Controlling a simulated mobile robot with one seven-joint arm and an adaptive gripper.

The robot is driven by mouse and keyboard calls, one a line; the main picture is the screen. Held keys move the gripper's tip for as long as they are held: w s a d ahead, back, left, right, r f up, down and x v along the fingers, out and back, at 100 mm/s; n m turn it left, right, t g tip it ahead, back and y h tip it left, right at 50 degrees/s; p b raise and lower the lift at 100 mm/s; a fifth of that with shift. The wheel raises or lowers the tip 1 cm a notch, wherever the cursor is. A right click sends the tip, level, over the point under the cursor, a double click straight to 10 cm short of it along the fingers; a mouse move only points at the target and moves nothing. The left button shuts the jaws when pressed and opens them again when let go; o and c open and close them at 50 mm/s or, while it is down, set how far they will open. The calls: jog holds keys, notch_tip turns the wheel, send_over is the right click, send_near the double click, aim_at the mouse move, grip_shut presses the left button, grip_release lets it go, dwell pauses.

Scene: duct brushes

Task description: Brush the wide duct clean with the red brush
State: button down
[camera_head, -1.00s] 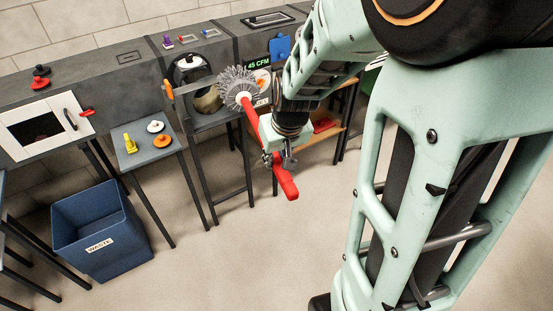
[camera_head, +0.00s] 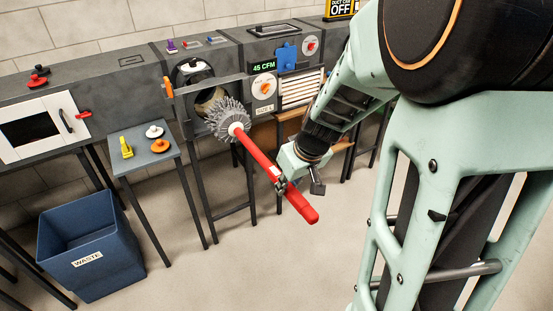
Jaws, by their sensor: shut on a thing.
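My gripper (camera_head: 281,180) is shut on the red handle of the red brush (camera_head: 262,160). The brush is held in the air, tilted, with its round grey bristle head (camera_head: 229,119) up and to the left and the handle end down and to the right. A round duct opening (camera_head: 207,98) shows behind the bristle head, partly hidden by it. The head appears in front of the opening's lower right side; I cannot tell whether it touches the rim. The duct body (camera_head: 130,85) is dark grey and runs along the wall.
A small table (camera_head: 140,160) holds a yellow piece, a white disc and an orange disc. A blue waste bin (camera_head: 90,245) stands on the floor at left. A 45 CFM display (camera_head: 263,66) and louvred grille (camera_head: 302,88) are at right.

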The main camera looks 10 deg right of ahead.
aim_at(256, 150)
jog(key=w+a+p, duration=0.1)
jog(key=w, duration=0.3)
jog(key=w+a+p, duration=0.2)
jog(key=w, duration=0.3)
jog(key=w+a+p, duration=0.1)
jog(key=w+p, duration=0.1)
jog(key=w, duration=0.3)
jog(key=shift+w+a, duration=0.2)
jog(key=shift+a, duration=0.15)
jog(key=shift+w+a+p, duration=0.2)
jog(key=shift+w+p, duration=0.1)
jog(key=shift+w, duration=0.45)
jog(key=shift+w+a+f+p, duration=0.1)
jog(key=shift+w+a+p, duration=0.6)
jog(key=shift+w, duration=2)
jog(key=shift+w+a+f+p, duration=0.1)
jog(key=shift+w+a+p, duration=0.2)
jog(key=shift+w+a, duration=1.6)
jog(key=shift+w+a+f+p, duration=0.1)
jog(key=shift+w+p, duration=0.4)
jog(key=shift+w, duration=3)
jog(key=shift+s+d, duration=0.1)
